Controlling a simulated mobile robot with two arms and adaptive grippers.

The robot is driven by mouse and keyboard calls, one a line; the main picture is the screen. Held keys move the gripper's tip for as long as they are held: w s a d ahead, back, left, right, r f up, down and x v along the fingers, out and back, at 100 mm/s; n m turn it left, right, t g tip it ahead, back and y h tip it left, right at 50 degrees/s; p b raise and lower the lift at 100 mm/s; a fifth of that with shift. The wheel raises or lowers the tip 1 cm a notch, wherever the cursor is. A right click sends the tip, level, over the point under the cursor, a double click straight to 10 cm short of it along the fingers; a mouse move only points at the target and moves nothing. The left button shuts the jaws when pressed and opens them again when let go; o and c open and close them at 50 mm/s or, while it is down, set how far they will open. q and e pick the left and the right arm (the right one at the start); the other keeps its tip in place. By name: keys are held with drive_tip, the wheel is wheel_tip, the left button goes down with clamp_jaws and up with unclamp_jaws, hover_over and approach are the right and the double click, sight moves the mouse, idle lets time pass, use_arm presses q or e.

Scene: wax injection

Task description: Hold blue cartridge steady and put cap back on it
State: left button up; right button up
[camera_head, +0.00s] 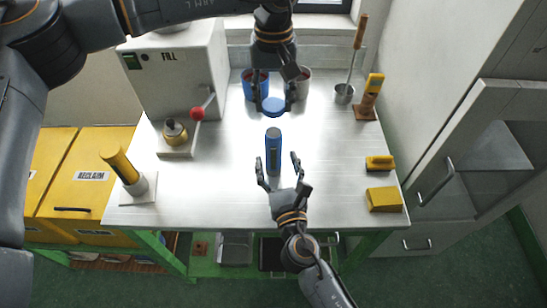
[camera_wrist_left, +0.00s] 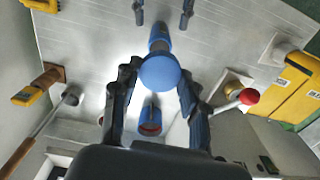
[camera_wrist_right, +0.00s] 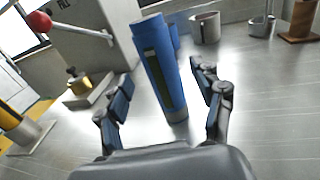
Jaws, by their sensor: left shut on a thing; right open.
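The blue cartridge (camera_head: 273,152) stands upright near the middle of the metal table. It also shows in the right wrist view (camera_wrist_right: 160,65), with a dark window strip down its side. My right gripper (camera_head: 278,163) is open, with its fingers either side of the cartridge's near side, apart from it. My left gripper (camera_head: 274,100) is shut on the round blue cap (camera_head: 273,105) and holds it above and behind the cartridge. In the left wrist view the cap (camera_wrist_left: 160,73) sits between the fingertips and partly covers the cartridge (camera_wrist_left: 158,38).
Behind my left gripper stand a blue cup (camera_head: 255,84) and a grey cup (camera_head: 302,82). A FILL machine (camera_head: 175,75) with a red-knobbed lever is at back left. Yellow blocks (camera_head: 384,199) lie at right. The table beside the cartridge is clear.

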sight(275, 154)
drive_tip(key=shift+w+a, duration=0.25)
drive_tip(key=shift+w, duration=0.9)
drive_tip(key=shift+w+a, duration=0.2)
drive_tip(key=shift+w, duration=0.95)
clamp_jaws()
